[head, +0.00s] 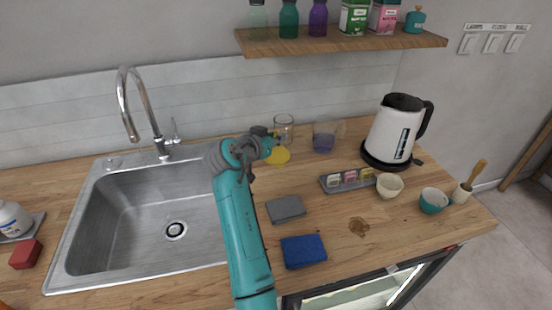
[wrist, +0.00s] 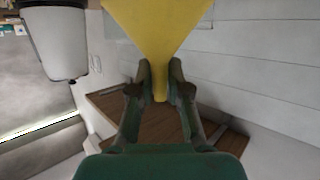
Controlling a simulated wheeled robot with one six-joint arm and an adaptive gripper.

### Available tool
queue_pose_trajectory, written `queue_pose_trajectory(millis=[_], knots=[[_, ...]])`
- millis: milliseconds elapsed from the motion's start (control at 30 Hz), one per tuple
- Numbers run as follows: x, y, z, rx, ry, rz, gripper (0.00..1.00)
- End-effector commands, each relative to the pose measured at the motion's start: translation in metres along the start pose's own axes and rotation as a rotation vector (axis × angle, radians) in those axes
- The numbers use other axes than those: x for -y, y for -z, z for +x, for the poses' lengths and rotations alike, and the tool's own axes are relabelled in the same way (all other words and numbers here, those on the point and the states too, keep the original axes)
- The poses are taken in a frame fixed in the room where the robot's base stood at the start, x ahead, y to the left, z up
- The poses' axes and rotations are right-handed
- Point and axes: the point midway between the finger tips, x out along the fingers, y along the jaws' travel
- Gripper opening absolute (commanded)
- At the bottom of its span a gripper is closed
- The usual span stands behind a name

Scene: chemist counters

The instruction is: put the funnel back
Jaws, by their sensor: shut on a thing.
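The yellow funnel (wrist: 158,25) fills the top middle of the wrist view, its cone widening away from my gripper (wrist: 160,80). The gripper's two fingers are shut on the funnel's narrow stem. In the head view the funnel (head: 278,155) shows as a small yellow shape beside my gripper (head: 267,146), near the back of the wooden counter (head: 340,215). My wrist hides part of it there, and I cannot tell its height above the counter.
A clear glass (head: 284,125) and a container with something purplish (head: 323,141) stand close by at the back. The kettle (head: 393,135), a small tray (head: 347,181) and bowls are to the right. The sink (head: 150,215) lies left. Cloths (head: 303,251) lie in front.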

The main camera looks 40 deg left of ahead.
Motion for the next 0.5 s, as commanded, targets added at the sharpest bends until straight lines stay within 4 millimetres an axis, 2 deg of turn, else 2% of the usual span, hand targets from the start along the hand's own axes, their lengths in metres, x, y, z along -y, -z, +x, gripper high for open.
queue_pose_trajectory(millis=[100,267,500], knots=[[0.0,-0.016,0.006,0.001,0.0,-0.001,0.0],[0.001,-0.028,0.01,0.001,0.0,0.0,0.0],[0.001,-0.061,0.021,0.001,0.0,-0.002,0.0]])
